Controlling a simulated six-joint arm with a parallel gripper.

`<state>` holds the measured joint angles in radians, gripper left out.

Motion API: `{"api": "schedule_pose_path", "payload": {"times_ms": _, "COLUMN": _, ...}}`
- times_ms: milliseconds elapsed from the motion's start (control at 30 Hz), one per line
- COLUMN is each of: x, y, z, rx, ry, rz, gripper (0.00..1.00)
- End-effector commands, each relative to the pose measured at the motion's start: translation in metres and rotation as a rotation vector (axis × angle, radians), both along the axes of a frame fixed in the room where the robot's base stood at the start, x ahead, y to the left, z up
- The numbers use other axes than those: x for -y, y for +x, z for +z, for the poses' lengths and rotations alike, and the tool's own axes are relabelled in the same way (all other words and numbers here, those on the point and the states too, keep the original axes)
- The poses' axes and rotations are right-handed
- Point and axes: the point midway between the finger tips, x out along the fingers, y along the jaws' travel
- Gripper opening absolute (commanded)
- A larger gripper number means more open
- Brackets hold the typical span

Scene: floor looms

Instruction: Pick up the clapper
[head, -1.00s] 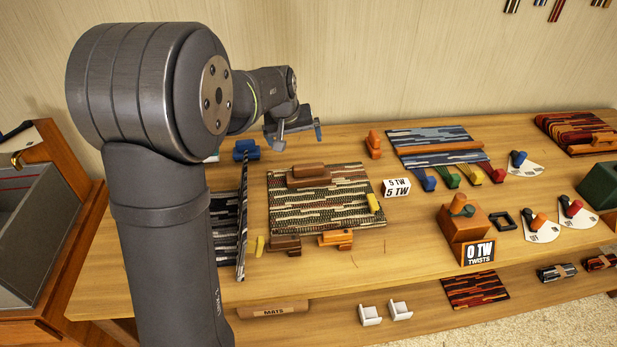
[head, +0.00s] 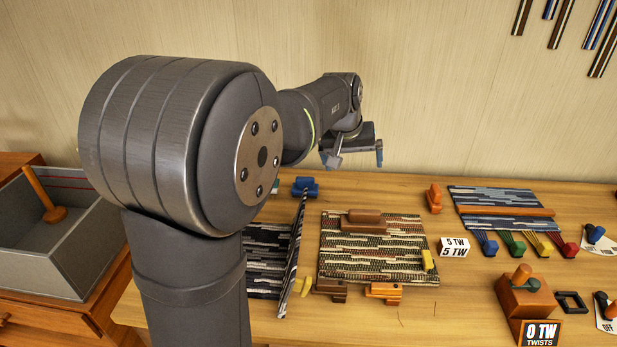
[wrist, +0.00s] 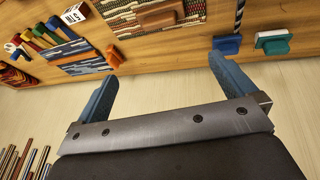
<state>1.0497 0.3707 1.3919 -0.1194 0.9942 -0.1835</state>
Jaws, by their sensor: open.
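A brown wooden block with a raised grip (head: 365,219) lies on the patterned woven mat (head: 345,262). It is the likeliest clapper, though nothing labels it. It also shows at the top of the wrist view (wrist: 160,15). My gripper (head: 356,158) is raised near the back wall, behind and above the mat, well apart from the block. In the wrist view my gripper (wrist: 162,73) has its two blue fingers wide apart with nothing between them.
A blue block (head: 305,187) and a teal block (wrist: 272,42) sit near the table's back edge. An orange-red block (head: 434,198) stands right of the mat. A grey bin (head: 70,250) stands at left. An orange block with pegs (head: 525,295) is at right.

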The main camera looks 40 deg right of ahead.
Motion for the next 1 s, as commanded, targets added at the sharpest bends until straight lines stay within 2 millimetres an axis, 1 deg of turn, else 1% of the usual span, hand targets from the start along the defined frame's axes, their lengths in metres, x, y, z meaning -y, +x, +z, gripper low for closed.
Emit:
{"api": "schedule_pose_path", "payload": {"times_ms": 167, "x": 0.000, "y": 0.000, "z": 0.000, "rx": 0.000, "ry": 0.000, "rz": 0.000, "gripper": 1.00}}
{"api": "schedule_pose_path", "payload": {"times_ms": 200, "x": 0.000, "y": 0.000, "z": 0.000, "rx": 0.000, "ry": 0.000, "rz": 0.000, "gripper": 0.98}}
{"api": "schedule_pose_path", "payload": {"times_ms": 267, "x": 0.000, "y": 0.000, "z": 0.000, "rx": 0.000, "ry": 0.000, "rz": 0.000, "gripper": 0.86}}
{"api": "schedule_pose_path", "payload": {"times_ms": 300, "x": 0.000, "y": 0.000, "z": 0.000, "rx": 0.000, "ry": 0.000, "rz": 0.000, "gripper": 0.78}}
{"api": "schedule_pose_path", "payload": {"times_ms": 333, "x": 0.000, "y": 0.000, "z": 0.000, "rx": 0.000, "ry": 0.000, "rz": 0.000, "gripper": 0.75}}
{"api": "schedule_pose_path", "payload": {"times_ms": 567, "x": 0.000, "y": 0.000, "z": 0.000, "rx": -0.001, "ry": 0.001, "rz": 0.001, "gripper": 0.75}}
{"api": "schedule_pose_path", "payload": {"times_ms": 667, "x": 0.003, "y": 0.002, "z": -0.003, "rx": -0.019, "ry": 0.002, "rz": 0.030, "gripper": 0.75}}
{"api": "schedule_pose_path", "payload": {"times_ms": 767, "x": 0.011, "y": 0.007, "z": -0.011, "rx": -0.078, "ry": 0.008, "rz": 0.127, "gripper": 0.75}}
{"api": "schedule_pose_path", "payload": {"times_ms": 867, "x": 0.024, "y": 0.015, "z": -0.025, "rx": -0.177, "ry": 0.019, "rz": 0.298, "gripper": 0.75}}
{"api": "schedule_pose_path", "payload": {"times_ms": 1000, "x": 0.044, "y": 0.029, "z": -0.049, "rx": -0.334, "ry": 0.048, "rz": 0.590, "gripper": 0.75}}
